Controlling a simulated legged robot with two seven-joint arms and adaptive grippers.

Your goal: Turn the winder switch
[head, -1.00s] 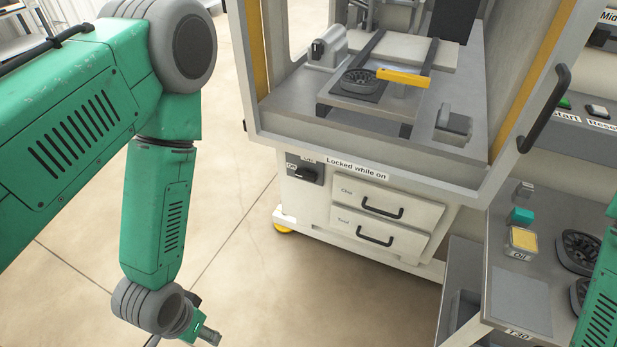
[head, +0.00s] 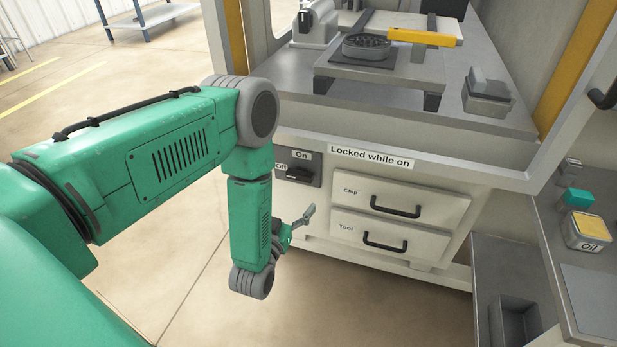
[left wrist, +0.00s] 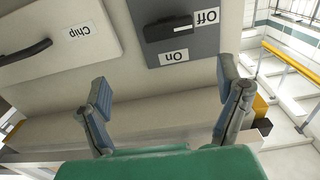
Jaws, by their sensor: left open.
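The winder switch (head: 299,173) is a black handle on a dark grey plate on the machine's front, with labels "On" above and "Off" at its left. The handle lies roughly level, towards "Off". In the left wrist view the switch (left wrist: 168,28) appears upside down at the top, beyond the fingertips. My left gripper (head: 306,214) is just below the switch in the head view, in front of the cabinet and apart from the switch. In the left wrist view the left gripper (left wrist: 163,90) has its two fingers spread wide with nothing between them. My right gripper is not in view.
Right of the switch are the Chip drawer (head: 416,195) and Tool drawer (head: 370,240) with black handles. A sign (head: 372,158) reads "Locked while on". A side table (head: 600,290) with an oil box (head: 588,230) stands at the right.

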